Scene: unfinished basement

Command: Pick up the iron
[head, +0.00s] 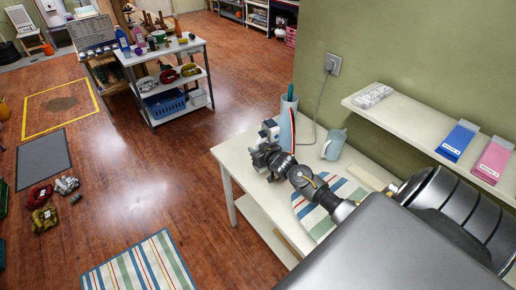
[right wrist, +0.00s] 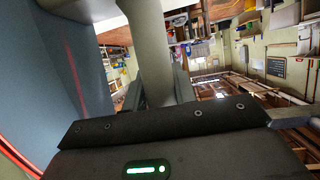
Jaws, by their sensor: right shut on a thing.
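The iron (head: 287,122) is blue-grey with a red stripe and stands upright on the white table, close to the green wall. My right gripper (head: 270,131) is at its left side and is shut on its handle. In the right wrist view the grey handle (right wrist: 150,55) lies between the fingers, and the blue-grey body with a red line (right wrist: 65,75) fills the left. The gripper hides part of the iron in the head view. My left gripper is not in view.
A grey cord runs near the iron up to a wall socket (head: 333,64). A blue-grey jug (head: 333,146) stands right of the iron. A striped cloth (head: 311,213) lies under my arm. A shelf (head: 400,117) with blue and pink boxes juts out above the table.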

